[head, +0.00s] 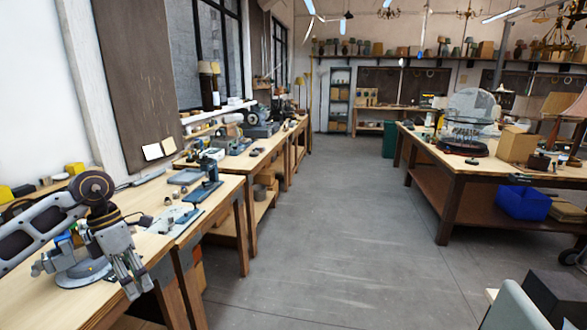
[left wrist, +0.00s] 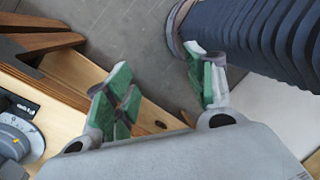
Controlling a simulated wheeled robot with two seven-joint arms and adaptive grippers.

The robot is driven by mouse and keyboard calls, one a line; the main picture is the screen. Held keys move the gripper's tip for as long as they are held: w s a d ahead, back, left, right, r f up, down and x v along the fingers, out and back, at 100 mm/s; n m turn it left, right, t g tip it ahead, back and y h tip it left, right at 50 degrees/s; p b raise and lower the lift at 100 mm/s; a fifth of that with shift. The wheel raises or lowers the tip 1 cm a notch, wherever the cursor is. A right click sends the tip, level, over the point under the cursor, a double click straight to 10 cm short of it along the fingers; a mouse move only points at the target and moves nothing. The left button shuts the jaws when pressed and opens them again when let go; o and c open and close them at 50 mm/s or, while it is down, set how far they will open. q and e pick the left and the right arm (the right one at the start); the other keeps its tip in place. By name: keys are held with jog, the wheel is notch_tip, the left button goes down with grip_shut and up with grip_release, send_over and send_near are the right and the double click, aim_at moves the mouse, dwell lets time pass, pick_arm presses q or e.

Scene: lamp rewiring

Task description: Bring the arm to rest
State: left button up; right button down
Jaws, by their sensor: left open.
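My left arm comes in from the left in the head view, over the near end of the left workbench (head: 112,303). My left gripper (head: 134,287) hangs with its fingers pointing down at the bench's front edge. In the left wrist view the left gripper (left wrist: 163,95) has its green-padded fingers spread apart, with nothing between them. The wooden bench edge (left wrist: 75,75) and grey floor (left wrist: 120,28) lie beyond the fingers. My right gripper is not in view.
A round grey base (head: 84,275) stands on the bench beside the arm. A teal tool (head: 205,185) stands farther along. A grey dial device (left wrist: 15,130) lies left in the left wrist view. The aisle floor (head: 330,220) is clear. Another workbench (head: 490,172) stands right.

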pick_arm(q)
jog(key=w+d+f+n+t+h, duration=0.6)
jog(key=w+d+f+n+h, duration=0.4)
jog(key=w+d+f+h, duration=0.4)
jog(key=a+f+n+t+y, duration=0.3)
jog(key=f+n, duration=0.3)
jog(key=f, duration=0.4)
jog(key=a+f+n+t+y, duration=0.3)
jog(key=f+n, duration=0.3)
jog(key=f, duration=0.3)
jog(key=a+f+n+t+y, duration=0.35)
jog(key=f+n, duration=0.25)
jog(key=f, duration=0.4)
jog(key=s+a+f+n+g+y, duration=0.2)
jog(key=s+f+n+g+y, duration=0.55)
jog(key=s+f, duration=1.5)
jog(key=s+d+f+n+g, duration=0.1)
jog(key=s+f, duration=0.3)
jog(key=s, duration=0.6)
jog(key=s+d+f+n+g, duration=0.2)
jog(key=s+f, duration=0.3)
jog(key=s, duration=0.6)
jog(key=s+d+f+n+g, duration=0.2)
jog(key=s+f, duration=0.3)
jog(key=s, duration=0.6)
jog(key=shift+s+d+n, duration=0.2)
jog(key=shift+d+n, duration=0.3)
jog(key=shift+n, duration=0.15)
